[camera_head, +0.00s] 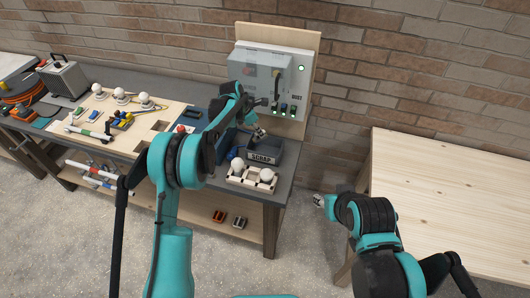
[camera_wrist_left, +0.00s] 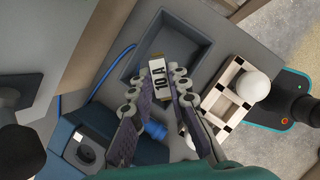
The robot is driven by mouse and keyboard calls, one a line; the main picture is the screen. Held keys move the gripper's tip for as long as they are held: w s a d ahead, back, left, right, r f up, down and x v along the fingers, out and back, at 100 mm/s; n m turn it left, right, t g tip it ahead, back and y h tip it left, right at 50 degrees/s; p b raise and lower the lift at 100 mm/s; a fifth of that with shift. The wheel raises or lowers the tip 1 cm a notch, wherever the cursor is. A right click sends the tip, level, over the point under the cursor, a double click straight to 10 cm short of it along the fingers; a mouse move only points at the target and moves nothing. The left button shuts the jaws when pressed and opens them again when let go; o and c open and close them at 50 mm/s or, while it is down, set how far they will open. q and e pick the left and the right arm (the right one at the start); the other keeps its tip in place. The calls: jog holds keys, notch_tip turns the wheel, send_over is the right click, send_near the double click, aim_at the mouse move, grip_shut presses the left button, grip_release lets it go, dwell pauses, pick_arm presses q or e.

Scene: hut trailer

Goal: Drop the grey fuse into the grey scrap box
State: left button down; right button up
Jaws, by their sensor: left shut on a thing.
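The fuse (camera_wrist_left: 158,78), with a white label reading "10 A", is pinched between the fingertips of my left gripper (camera_wrist_left: 160,84). The grey scrap box (camera_head: 277,149), labelled SCRAP, stands on the bench; in the left wrist view its open, empty-looking tray (camera_wrist_left: 190,37) lies beyond the fingertips. In the head view my left gripper (camera_head: 256,134) is over the back left part of the box, and the fuse is too small to make out there. My right gripper (camera_head: 319,201) is low between bench and pale table, away from the box; its fingers are unclear.
A pale holder with white bulbs (camera_head: 251,181) stands right in front of the box. A grey electrical panel (camera_head: 270,82) rises behind it. Blue items (camera_wrist_left: 155,131) lie beside the box. A wooden table (camera_head: 460,190) at the right is bare.

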pick_arm(q)
jog(key=w+f, duration=0.1)
jog(key=f, duration=0.2)
jog(key=w+d+f+b, duration=0.1)
jog(key=f, duration=0.1)
jog(key=shift+w+f, duration=0.25)
jog(key=shift+w, duration=0.1)
jog(key=shift+s+a+r, duration=0.25)
jog(key=shift+s+r, duration=0.35)
jog(key=shift+s, duration=0.1)
jog(key=c, duration=1.7)
grip_release()
jog(key=o, duration=0.3)
jog(key=shift+w+f, duration=0.15)
jog(key=shift+f, duration=0.05)
jog(key=shift+o, duration=0.2)
jog(key=shift+a+r, duration=0.1)
jog(key=shift+r, duration=0.15)
jog(key=s+a+r, duration=0.2)
jog(key=s+a, duration=0.4)
jog(key=a, duration=0.5)
jog(key=shift+a, duration=0.25)
pick_arm(e)
jog(key=x, duration=0.2)
jog(key=shift+w+d+f, duration=0.25)
jog(key=shift+d+f, duration=0.05)
